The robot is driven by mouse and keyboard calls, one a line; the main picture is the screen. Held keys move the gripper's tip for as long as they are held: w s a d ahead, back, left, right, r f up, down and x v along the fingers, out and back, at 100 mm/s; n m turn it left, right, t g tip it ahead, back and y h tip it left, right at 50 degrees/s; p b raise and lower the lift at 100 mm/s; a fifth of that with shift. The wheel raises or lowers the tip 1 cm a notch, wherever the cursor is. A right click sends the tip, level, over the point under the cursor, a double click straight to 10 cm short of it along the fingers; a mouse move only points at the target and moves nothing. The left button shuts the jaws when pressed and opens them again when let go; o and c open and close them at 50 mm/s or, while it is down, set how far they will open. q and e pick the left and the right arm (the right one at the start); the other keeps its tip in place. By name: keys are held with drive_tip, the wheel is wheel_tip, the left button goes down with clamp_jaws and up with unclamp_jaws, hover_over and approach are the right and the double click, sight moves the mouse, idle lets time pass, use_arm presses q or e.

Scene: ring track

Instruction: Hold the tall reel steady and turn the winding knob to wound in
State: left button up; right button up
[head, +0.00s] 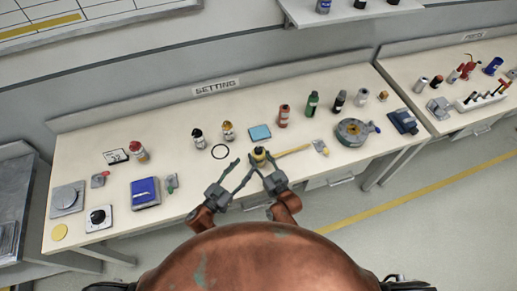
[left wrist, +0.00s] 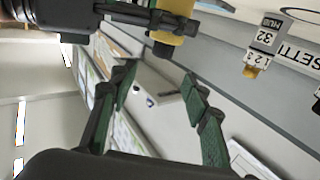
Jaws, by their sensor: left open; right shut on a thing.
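A small yellow and dark object (head: 258,153), which looks like the reel, is between the fingers of my right gripper (head: 259,162) near the table's middle. My right gripper is shut on it. In the left wrist view its yellow cylinder (left wrist: 174,28) shows at the top edge, with dark gripper parts across it. I cannot make out the winding knob or its setting. My left gripper (head: 240,170) is open and empty just left of the reel. Its spread fingers also show in the left wrist view (left wrist: 160,88), apart from the yellow cylinder.
A yellow stick (head: 293,151) lies right of the reel. Several bottles, such as a red one (head: 284,116), stand farther back. A round grey device (head: 354,131) is at right, a blue-topped box (head: 145,192) at left.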

sight(256, 152)
use_arm(q)
drive_tip(key=x, duration=1.1)
drive_tip(key=shift+w+f, duration=0.2)
drive_tip(key=shift+w, duration=0.25)
clamp_jaws()
